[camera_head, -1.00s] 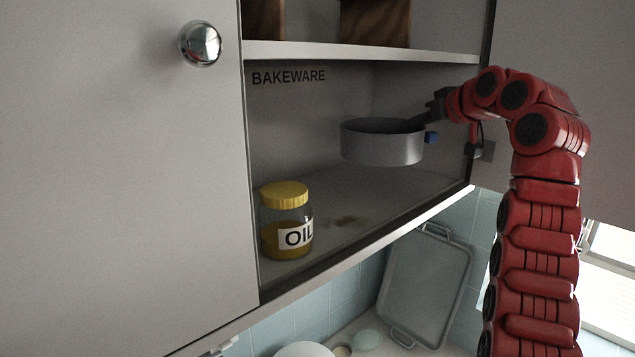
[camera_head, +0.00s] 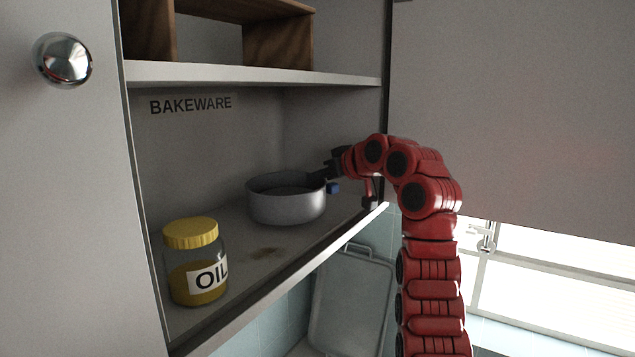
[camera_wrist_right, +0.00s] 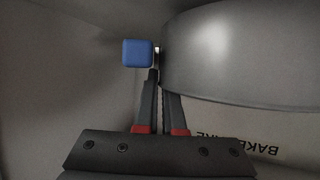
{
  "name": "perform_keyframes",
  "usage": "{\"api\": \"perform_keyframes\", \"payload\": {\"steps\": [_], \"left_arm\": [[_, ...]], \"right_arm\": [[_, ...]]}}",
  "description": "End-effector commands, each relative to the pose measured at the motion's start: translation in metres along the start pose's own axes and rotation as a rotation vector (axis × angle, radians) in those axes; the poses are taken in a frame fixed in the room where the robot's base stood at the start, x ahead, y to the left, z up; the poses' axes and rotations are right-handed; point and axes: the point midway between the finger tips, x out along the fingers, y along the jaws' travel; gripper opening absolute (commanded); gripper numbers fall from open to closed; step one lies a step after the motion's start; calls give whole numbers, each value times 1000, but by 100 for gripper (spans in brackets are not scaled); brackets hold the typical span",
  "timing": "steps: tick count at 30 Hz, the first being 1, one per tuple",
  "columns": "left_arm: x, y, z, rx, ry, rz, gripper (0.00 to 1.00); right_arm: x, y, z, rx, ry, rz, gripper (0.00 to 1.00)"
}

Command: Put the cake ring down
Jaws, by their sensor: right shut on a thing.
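The cake ring (camera_head: 286,206) is a grey round metal band in the lower cupboard compartment marked BAKEWARE. It is level, at or just above the shelf floor; I cannot tell whether it touches. It also shows large in the right wrist view (camera_wrist_right: 245,55). My right gripper (camera_head: 327,172) reaches in from the right and is shut on the ring's near-right wall; its fingers (camera_wrist_right: 160,78) show close together at the wall in the wrist view. A small blue block (camera_head: 333,188) sits beside the fingertips, also in the wrist view (camera_wrist_right: 138,53). My left gripper is not in view.
An oil jar (camera_head: 195,262) with a yellow lid stands at the shelf's front left, apart from the ring. An upper shelf (camera_head: 250,75) with wooden boxes is overhead. A metal tray (camera_head: 350,300) leans below.

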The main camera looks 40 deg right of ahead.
Motion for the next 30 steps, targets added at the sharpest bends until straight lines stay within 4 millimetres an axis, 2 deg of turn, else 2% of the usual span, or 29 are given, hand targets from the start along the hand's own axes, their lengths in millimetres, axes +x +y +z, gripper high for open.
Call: {"api": "perform_keyframes", "payload": {"steps": [1,5,16,18,21,22,30], "left_arm": [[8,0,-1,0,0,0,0],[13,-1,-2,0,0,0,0],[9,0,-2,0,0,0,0],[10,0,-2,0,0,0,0],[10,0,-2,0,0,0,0],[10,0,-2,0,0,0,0],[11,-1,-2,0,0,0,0]], "right_arm": [[1,0,2,2,0,0,0],[6,0,14,1,2,1,0],[8,0,21,1,1,0,0],[8,0,20,0,0,0,16],[8,0,20,0,0,0,34],[8,0,20,0,0,0,37],[8,0,19,0,-1,0,37]]}}
